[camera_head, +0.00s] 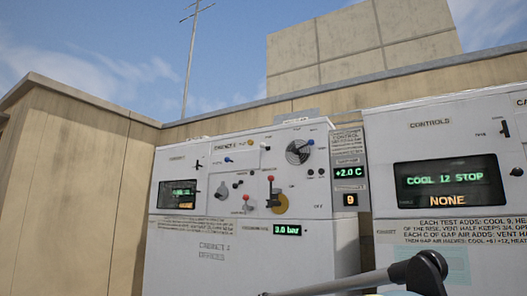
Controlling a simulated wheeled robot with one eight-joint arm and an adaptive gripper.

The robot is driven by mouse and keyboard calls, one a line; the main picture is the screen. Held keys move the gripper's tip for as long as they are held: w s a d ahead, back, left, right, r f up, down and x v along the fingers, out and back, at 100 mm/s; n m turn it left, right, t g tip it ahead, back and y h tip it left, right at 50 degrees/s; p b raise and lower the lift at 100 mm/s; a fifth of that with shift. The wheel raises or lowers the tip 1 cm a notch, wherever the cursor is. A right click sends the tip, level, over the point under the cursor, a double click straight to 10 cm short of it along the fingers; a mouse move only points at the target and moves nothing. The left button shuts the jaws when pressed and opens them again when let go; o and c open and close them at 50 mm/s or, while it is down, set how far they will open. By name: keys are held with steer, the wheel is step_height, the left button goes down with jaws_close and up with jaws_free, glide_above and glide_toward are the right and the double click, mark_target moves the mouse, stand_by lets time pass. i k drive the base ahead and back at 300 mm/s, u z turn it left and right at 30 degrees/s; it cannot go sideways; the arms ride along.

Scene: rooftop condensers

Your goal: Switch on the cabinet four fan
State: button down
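A white cabinet (165,255) stands in the middle of the view, its label too blurred to read its number surely. A round dark fan grille (299,152) sits at the upper right of its panel; I cannot tell whether it turns. A blue-tipped lever (228,159) is at the panel's upper left, and another blue-tipped part is near the fan. A red-tipped lever (271,180) stands upright above a yellow disc (281,204). A grey dial (222,190) and a small red-tipped lever (246,198) are lower left of it. My gripper is not in view.
A second white cabinet (380,180) marked CONTROLS shows "COOL 12 STOP" and "NONE" on its screen (447,187). Small displays between read +2.0 C and 9; one lower on the first cabinet reads 3.0 bar. My arm crosses the lower right. Beige walls (70,190) stand left and behind.

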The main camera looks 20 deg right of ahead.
mark_target(262, 146)
steer(key=u, duration=1.05)
steer(key=k, duration=1.95)
steer(key=z, duration=1.05)
steer(key=i, duration=1)
steer(key=u, duration=0.05)
